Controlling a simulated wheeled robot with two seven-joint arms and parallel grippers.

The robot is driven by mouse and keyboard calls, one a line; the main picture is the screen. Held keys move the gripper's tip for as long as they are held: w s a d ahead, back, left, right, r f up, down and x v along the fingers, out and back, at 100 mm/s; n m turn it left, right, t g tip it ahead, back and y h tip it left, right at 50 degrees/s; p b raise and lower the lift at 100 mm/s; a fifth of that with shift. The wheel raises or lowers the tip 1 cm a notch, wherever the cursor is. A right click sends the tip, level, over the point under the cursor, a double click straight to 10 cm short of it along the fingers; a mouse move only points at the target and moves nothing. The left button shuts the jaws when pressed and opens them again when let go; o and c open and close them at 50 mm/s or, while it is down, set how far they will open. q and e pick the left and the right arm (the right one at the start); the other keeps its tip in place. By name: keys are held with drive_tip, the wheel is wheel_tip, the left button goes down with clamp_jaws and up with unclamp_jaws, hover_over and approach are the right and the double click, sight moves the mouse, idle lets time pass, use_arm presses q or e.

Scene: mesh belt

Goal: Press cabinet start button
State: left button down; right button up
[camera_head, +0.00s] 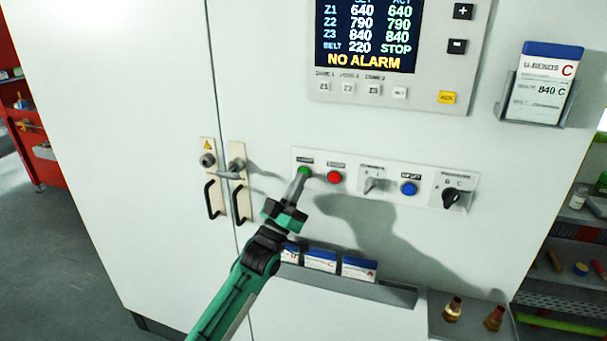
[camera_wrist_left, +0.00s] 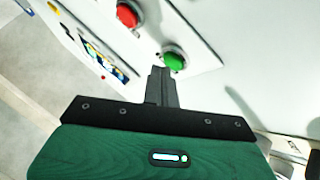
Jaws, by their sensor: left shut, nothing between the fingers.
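The cabinet (camera_head: 130,120) is white and carries a light panel strip (camera_head: 320,160) with a row of controls. The green start button (camera_head: 306,171) is at the left end of that strip. It also shows in the left wrist view (camera_wrist_left: 174,61). My left gripper (camera_head: 301,176) is shut and empty, its fingertips at the green button's lower edge in the head view. In the left wrist view the fingertips (camera_wrist_left: 160,72) are just beside the green button; I cannot tell whether they touch it. My right gripper is not in view.
A red button (camera_head: 334,177), a grey switch (camera_head: 373,185), a blue button (camera_head: 409,188) and a black rotary knob (camera_head: 451,197) sit to the right. The display (camera_head: 366,35) reads STOP and NO ALARM. A card ledge (camera_head: 350,286) juts out below. Door handles (camera_head: 240,202) are to the left.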

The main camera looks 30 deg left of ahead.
use_arm(q)
drive_tip(key=shift+w+a, duration=0.1)
drive_tip(key=shift+w, duration=0.4)
idle(0.3)
drive_tip(key=shift+s, duration=0.15)
drive_tip(key=shift+s+d, duration=0.25)
drive_tip(key=shift+s, duration=0.5)
drive_tip(key=shift+s, duration=0.1)
drive_tip(key=shift+s+d+p, duration=0.2)
drive_tip(key=shift+s+p, duration=0.05)
drive_tip(key=shift+s, duration=0.5)
drive_tip(key=shift+s+d+p, duration=0.15)
drive_tip(key=shift+s+p, duration=0.05)
drive_tip(key=shift+s, duration=0.6)
drive_tip(key=shift+s+d+p, duration=0.2)
drive_tip(key=shift+s+p, duration=0.05)
drive_tip(key=shift+s, duration=0.5)
